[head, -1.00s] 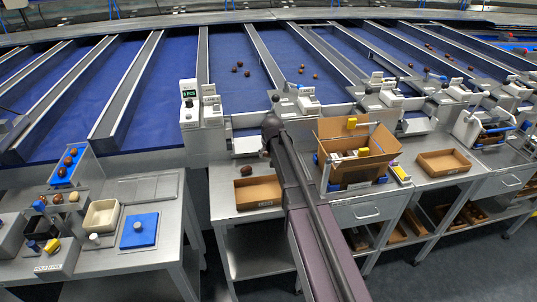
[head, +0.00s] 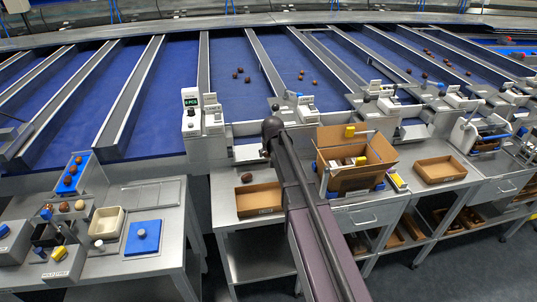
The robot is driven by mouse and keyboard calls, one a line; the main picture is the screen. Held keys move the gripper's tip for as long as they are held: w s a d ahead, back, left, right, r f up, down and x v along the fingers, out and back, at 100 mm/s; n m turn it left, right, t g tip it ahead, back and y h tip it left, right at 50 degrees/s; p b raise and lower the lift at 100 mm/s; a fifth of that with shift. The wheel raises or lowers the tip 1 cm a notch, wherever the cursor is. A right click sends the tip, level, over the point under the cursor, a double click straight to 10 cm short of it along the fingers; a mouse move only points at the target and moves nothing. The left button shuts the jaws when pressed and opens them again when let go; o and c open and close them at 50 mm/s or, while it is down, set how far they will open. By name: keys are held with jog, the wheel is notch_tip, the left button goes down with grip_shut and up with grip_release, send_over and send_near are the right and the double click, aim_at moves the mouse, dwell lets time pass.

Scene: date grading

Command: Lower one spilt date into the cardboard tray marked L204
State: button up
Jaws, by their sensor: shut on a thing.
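A shallow brown cardboard tray (head: 240,205) stands on the steel bench, left of my arm. It has a small label on its front, too small to read. One dark date (head: 247,177) shows at its back edge, left of the middle. I cannot tell whether it touches the tray. My gripper (head: 265,154) is at the end of my arm, above and behind the tray, pointing down. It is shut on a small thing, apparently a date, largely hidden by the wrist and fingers. Several loose dates (head: 238,73) lie on the blue belt behind.
A large open carton (head: 350,175) stands close to the right of my arm. Another shallow tray (head: 441,170) lies further right. A small screen unit (head: 191,115) stands at the back left. The left bench holds a blue pad (head: 142,234) and a cream tub (head: 106,223).

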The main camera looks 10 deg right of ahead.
jog(key=shift+s, duration=0.1)
dwell(0.3)
jog(key=shift+s+a+r+p, duration=0.2)
jog(key=shift+s+r+p, duration=0.3)
jog(key=shift+s, duration=0.25)
jog(key=shift+s+a+f+b, duration=0.55)
jog(key=shift+s+a, duration=0.2)
jog(key=shift+s, duration=2.15)
jog(key=shift+s+a+f+b, duration=0.5)
jog(key=shift+s+a, duration=0.3)
jog(key=shift+s, duration=2.05)
jog(key=shift+s+a+f+b, duration=0.55)
jog(key=shift+s+a, duration=0.2)
jog(key=shift+s, duration=2.15)
jog(key=shift+f, duration=0.15)
jog(key=shift+f+b, duration=1.05)
jog(key=shift+b, duration=0.15)
jog(key=shift+f+b, duration=0.75)
